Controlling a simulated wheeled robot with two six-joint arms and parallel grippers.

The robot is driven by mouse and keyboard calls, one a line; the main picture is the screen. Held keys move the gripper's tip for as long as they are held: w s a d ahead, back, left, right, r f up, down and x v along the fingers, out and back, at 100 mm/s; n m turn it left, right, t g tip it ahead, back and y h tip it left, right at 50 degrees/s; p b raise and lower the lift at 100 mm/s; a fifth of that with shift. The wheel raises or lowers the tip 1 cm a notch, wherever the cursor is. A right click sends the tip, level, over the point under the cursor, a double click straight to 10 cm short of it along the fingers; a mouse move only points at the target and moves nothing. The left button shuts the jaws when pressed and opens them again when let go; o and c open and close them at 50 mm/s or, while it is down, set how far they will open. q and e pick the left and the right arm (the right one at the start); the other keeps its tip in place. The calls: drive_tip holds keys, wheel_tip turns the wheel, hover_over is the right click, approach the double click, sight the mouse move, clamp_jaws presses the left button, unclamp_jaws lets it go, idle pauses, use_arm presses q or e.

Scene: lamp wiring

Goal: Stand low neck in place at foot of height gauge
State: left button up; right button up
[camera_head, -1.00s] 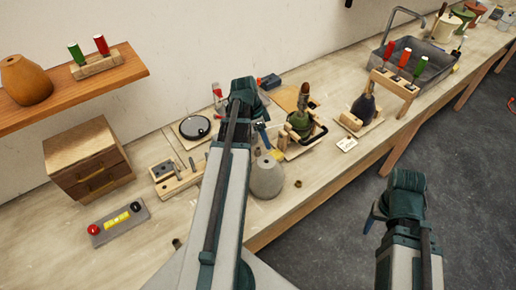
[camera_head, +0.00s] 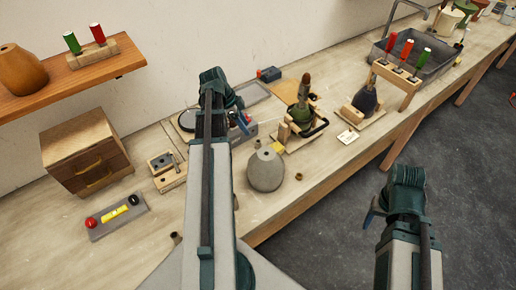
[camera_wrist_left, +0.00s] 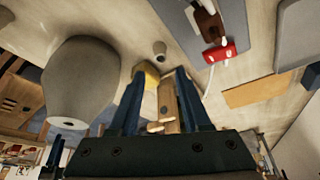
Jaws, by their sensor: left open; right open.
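My left gripper (camera_head: 243,122) is over the middle of the bench, partly hidden behind its own wrist. In the left wrist view its fingers (camera_wrist_left: 158,78) are apart, with nothing clearly held. A light wooden block (camera_wrist_left: 168,100) with a yellow part (camera_wrist_left: 148,76) shows beyond and between them; I cannot tell if this is the height gauge. A small hollow collar (camera_wrist_left: 160,50) stands above it in that view. Small brown collars also lie right of the grey lamp body (camera_head: 299,177) and near the front edge (camera_head: 176,238). I cannot tell which is the low neck. My right gripper (camera_head: 370,216) is open, off the bench's front.
A grey lamp body (camera_head: 265,172) stands near my left gripper and looms large in the wrist view (camera_wrist_left: 78,85). Behind are a green lamp fixture (camera_head: 301,118) and a dark lamp body (camera_head: 364,103). Drawers (camera_head: 86,152) and a level (camera_head: 117,217) sit left.

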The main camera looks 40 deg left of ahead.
sight(258, 144)
use_arm(q)
drive_tip(key=shift+b+x, duration=1.6)
drive_tip(key=shift+x, duration=0.8)
drive_tip(key=b+x, duration=0.5)
drive_tip(key=shift+f, duration=0.3)
drive_tip(key=shift+r, duration=0.1)
clamp_jaws()
